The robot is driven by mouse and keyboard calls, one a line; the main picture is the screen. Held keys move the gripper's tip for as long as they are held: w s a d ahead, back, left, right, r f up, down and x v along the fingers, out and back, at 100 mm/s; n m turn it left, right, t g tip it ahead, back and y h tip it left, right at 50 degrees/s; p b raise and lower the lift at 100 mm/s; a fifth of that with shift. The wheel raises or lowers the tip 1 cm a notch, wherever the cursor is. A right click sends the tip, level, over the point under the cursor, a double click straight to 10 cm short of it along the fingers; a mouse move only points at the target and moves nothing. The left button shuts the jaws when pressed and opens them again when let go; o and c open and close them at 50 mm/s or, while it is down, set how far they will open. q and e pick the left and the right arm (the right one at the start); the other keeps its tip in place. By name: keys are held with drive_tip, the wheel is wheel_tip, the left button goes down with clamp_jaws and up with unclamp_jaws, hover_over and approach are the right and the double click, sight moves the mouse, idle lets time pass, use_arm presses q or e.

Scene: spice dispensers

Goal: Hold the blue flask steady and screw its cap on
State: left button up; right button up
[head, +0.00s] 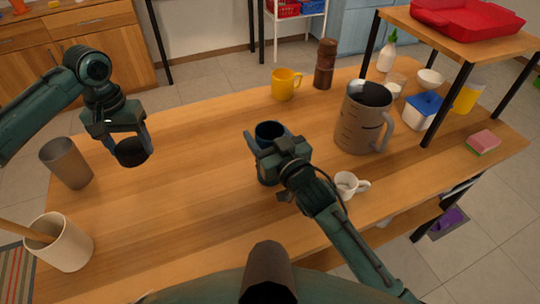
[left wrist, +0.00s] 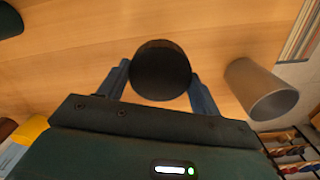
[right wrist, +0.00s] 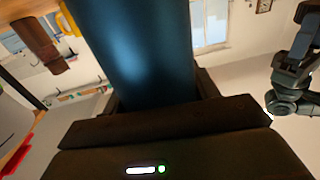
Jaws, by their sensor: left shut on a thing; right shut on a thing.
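The blue flask (head: 268,172) stands on the table near the middle, its open dark top showing. My right gripper (head: 266,148) is shut around the flask's body; the flask fills the right wrist view (right wrist: 135,50) between the fingers. The black cap (head: 132,152) is in my left gripper (head: 130,145), at the left of the table and well apart from the flask. In the left wrist view the round cap (left wrist: 160,70) sits between both fingers. Part of the flask is hidden behind my right gripper.
A brown cup (head: 66,163) and a cream utensil pot (head: 62,245) stand at the left edge. A grey pitcher (head: 358,125), white mug (head: 345,184), yellow mug (head: 286,84) and brown grinder (head: 325,64) stand around the flask. The table between cap and flask is clear.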

drive_tip(key=shift+c, duration=1.4)
drive_tip(key=shift+r, duration=0.15)
use_arm(q)
drive_tip(key=shift+r+p, duration=0.5)
drive_tip(key=shift+p, duration=0.05)
use_arm(e)
wheel_tip(320, 180, up, 10)
use_arm(q)
drive_tip(key=shift+s, duration=0.1)
use_arm(e)
drive_tip(key=shift+s, duration=0.1)
